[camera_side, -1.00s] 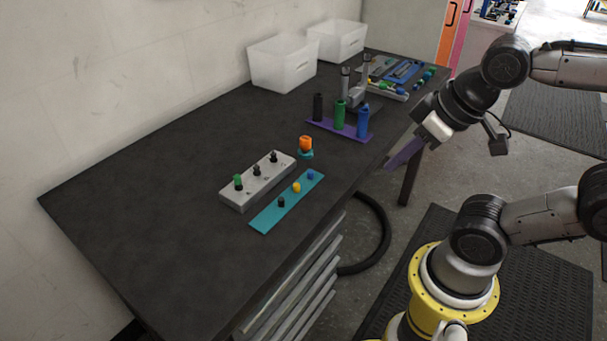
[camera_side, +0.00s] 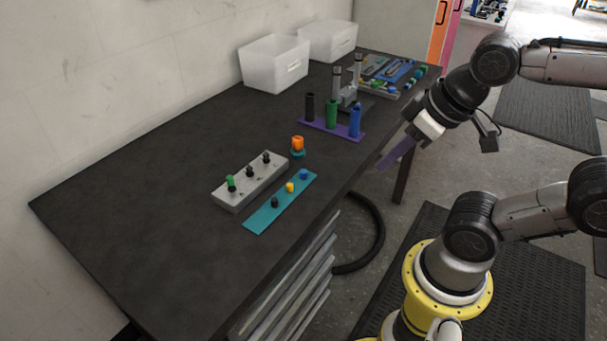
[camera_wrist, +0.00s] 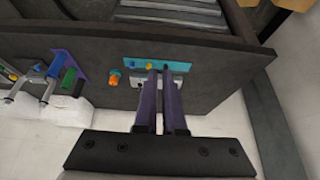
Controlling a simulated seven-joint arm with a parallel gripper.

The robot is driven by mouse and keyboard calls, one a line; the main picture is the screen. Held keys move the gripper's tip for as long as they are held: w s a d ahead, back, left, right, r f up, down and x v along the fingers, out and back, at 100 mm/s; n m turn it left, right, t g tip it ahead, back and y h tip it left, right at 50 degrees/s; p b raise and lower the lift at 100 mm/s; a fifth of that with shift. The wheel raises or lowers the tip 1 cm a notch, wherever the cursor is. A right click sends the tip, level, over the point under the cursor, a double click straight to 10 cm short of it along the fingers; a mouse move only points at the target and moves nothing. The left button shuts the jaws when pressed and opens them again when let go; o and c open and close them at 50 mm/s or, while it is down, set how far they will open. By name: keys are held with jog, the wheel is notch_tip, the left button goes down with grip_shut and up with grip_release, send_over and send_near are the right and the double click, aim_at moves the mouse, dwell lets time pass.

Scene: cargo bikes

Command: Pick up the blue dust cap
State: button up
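The blue dust cap (camera_side: 304,174) stands on the far end of a teal strip (camera_side: 265,217), beside a yellow cap (camera_side: 290,187) and a black cap (camera_side: 275,202). In the wrist view the blue cap (camera_wrist: 130,65) is small, left of my fingertips. My gripper (camera_side: 386,163) hangs just off the table's front edge, right of and apart from the strip, its purple fingers slanting down toward the table. In the wrist view my gripper (camera_wrist: 160,72) shows a narrow gap between its fingers and holds nothing.
A grey block (camera_side: 237,198) with several posts, one green-capped, lies behind the strip. An orange cap (camera_side: 298,143) sits on a teal base nearby. A purple stand (camera_side: 318,126) holds black, green and blue cylinders. White bins (camera_side: 274,65) stand at the back. The near-left tabletop is bare.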

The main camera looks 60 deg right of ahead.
jog(key=o, duration=0.7)
jog(key=w+r+m, duration=0.5)
jog(key=m, duration=0.3)
jog(key=m+g, duration=0.6)
jog(key=m, duration=0.4)
send_over(304, 171)
jog(key=f, duration=1.8)
jog(key=shift+s, duration=0.25)
jog(key=shift+w+f, duration=0.15)
jog(key=shift+f, duration=1.45)
jog(key=shift+w+f, duration=0.1)
jog(key=shift+f, duration=1.5)
